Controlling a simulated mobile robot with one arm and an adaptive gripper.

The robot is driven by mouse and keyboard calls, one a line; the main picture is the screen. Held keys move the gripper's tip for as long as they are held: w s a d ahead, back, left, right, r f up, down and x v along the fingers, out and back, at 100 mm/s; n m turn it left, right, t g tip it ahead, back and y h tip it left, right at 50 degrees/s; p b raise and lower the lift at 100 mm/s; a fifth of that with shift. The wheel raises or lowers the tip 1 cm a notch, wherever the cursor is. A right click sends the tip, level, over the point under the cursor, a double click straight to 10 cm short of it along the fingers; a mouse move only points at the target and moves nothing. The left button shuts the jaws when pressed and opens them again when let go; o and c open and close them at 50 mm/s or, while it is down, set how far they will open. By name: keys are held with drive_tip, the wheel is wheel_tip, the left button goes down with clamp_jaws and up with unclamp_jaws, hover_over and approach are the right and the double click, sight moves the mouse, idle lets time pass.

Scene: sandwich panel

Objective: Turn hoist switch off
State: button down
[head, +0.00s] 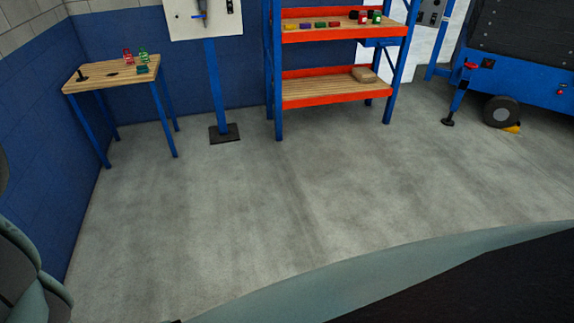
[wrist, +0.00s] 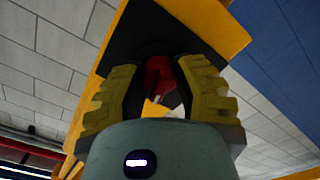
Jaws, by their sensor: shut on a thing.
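In the wrist view my gripper (wrist: 160,68) has its ridged yellow finger pads on either side of a red knob-like part (wrist: 158,76), which it is shut on. The red part sits in a dark recess in front of a black plate with yellow edges (wrist: 228,28). I take this red part to be the hoist switch; its markings and exact turn are too dark to read. A small orange-yellow piece (wrist: 154,108) shows just below it, between the fingers. My gripper is not visible in the head view.
In the head view a small wooden table (head: 112,76) stands at the left and a white panel on a blue post (head: 214,90) beside it. An orange and blue shelf (head: 335,92) holds small items. A blue wheeled machine (head: 520,75) is at the right. The middle floor is clear.

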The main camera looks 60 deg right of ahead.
drive_tip(key=shift+d+f+n+b, duration=0.1)
drive_tip(key=shift+f+n+b, duration=0.15)
drive_tip(key=shift+n+b, duration=1.05)
drive_tip(key=shift+n, duration=0.3)
drive_tip(key=c, duration=1.1)
unclamp_jaws()
drive_tip(key=shift+c, duration=0.2)
drive_tip(key=o, duration=0.5)
drive_tip(key=shift+r, duration=0.2)
drive_tip(key=shift+o, duration=0.2)
drive_tip(key=v, duration=1.2)
drive_tip(key=shift+w, duration=0.15)
